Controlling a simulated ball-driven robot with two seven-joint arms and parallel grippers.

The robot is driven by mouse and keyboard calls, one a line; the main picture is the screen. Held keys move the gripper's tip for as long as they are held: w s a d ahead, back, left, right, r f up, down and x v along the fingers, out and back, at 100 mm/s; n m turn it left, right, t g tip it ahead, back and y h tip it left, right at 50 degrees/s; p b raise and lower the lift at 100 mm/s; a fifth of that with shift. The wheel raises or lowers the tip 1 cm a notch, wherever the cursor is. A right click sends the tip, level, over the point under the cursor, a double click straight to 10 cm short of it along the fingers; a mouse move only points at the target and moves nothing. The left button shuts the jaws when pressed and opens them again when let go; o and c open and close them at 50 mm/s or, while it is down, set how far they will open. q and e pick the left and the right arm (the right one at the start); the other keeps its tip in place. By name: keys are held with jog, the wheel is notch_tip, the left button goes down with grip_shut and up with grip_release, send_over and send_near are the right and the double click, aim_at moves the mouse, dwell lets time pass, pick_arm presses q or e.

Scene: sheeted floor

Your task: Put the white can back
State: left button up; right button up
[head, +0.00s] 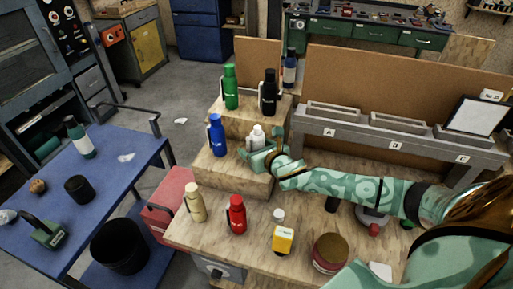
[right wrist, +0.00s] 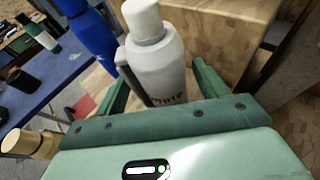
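The white can (head: 257,138) is a white bottle-shaped container with a cap, upright at the middle step of the wooden stepped stand (head: 231,175), just right of the blue bottle (head: 217,136). In the right wrist view the white can (right wrist: 156,62) is between the fingers of my right gripper (right wrist: 160,88). The fingers are spread around it, with a gap on the right side. In the head view my right gripper (head: 262,147) is low at the can, hiding its base. My left gripper is not in view.
A green bottle (head: 231,88) and a black bottle (head: 269,93) stand on the top step. Cream (head: 194,203) and red (head: 237,216) bottles, a yellow-labelled bottle (head: 282,238) and a round tin (head: 330,253) stand in front. A blue cart (head: 75,190) is at left.

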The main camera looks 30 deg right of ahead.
jog(key=shift+r, duration=0.25)
jog(key=p+v, duration=0.2)
jog(key=v, duration=1)
